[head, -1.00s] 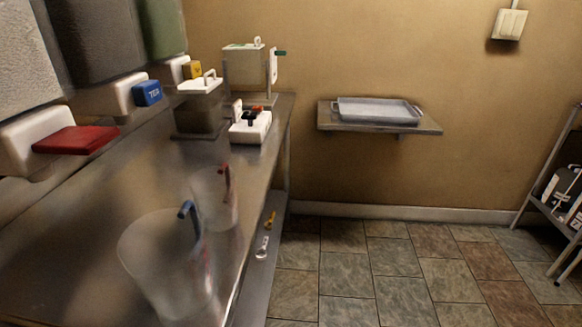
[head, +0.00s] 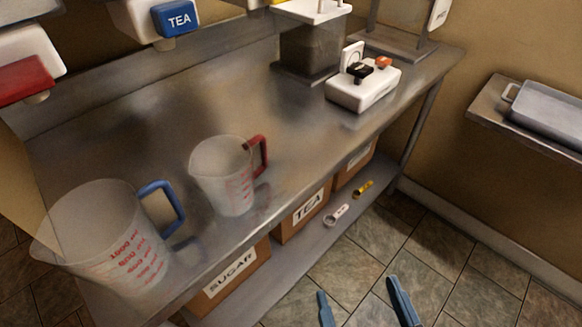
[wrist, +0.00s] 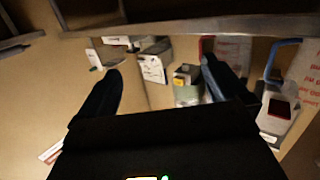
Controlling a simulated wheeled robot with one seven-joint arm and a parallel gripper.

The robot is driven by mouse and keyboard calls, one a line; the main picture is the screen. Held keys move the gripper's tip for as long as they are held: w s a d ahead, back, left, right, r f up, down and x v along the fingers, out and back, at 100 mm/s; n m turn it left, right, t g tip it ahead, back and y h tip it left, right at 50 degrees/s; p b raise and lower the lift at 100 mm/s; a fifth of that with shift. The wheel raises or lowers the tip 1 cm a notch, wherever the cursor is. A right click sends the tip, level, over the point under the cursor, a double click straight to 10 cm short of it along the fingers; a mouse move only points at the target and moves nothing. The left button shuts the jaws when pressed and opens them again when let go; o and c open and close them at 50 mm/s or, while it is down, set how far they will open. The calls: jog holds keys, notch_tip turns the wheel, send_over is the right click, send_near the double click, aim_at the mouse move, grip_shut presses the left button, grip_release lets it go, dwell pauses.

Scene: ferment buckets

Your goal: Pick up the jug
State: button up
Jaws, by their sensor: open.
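Two clear measuring jugs stand upright on the steel counter in the head view. The larger jug (head: 105,240), with a blue handle (head: 163,205) and red markings, is near left. The smaller jug (head: 222,178), with a red handle (head: 258,155), stands beyond it to the right. My gripper (head: 363,303) is open and empty at the bottom, over the floor in front of the counter, apart from both jugs. In the wrist view, the blue-handled jug (wrist: 306,95) is at the right edge. The red-handled jug (wrist: 232,52) is partly hidden near the right finger.
The steel counter (head: 130,155) has clear room behind the jugs. A white box with switches (head: 363,88) stands further right. The lower shelf holds boxes labelled SUGAR (head: 228,278) and TEA (head: 305,208). Dispensers with a blue TEA tap (head: 178,19) hang behind.

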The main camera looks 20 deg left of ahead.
aim_at(233, 194)
jog(key=w+a+r+n+g+y, duration=0.1)
jog(key=a+r, duration=0.1)
jog(key=a, duration=0.5)
jog(key=w+a+r+n+g+y, duration=0.1)
jog(key=w+a+r+y, duration=0.1)
jog(key=a, duration=0.5)
jog(key=w+a+r+n+y, duration=0.2)
jog(key=a+r, duration=0.1)
jog(key=a, duration=0.4)
jog(key=shift+w+a+g+p, duration=0.2)
jog(key=shift+g+p, duration=0.15)
jog(key=shift+g, duration=0.05)
jog(key=shift+f+p+x, duration=0.15)
jog(key=shift+p+x, duration=0.1)
jog(key=shift+x, duration=1.1)
jog(key=shift+f+p+x, duration=0.1)
jog(key=shift+p+x, duration=0.1)
jog(key=shift+x, duration=1.15)
jog(key=shift+w+d, duration=0.1)
jog(key=shift+w, duration=0.05)
jog(key=shift+c, duration=0.2)
jog(key=c, duration=0.7)
jog(key=shift+r, duration=0.1)
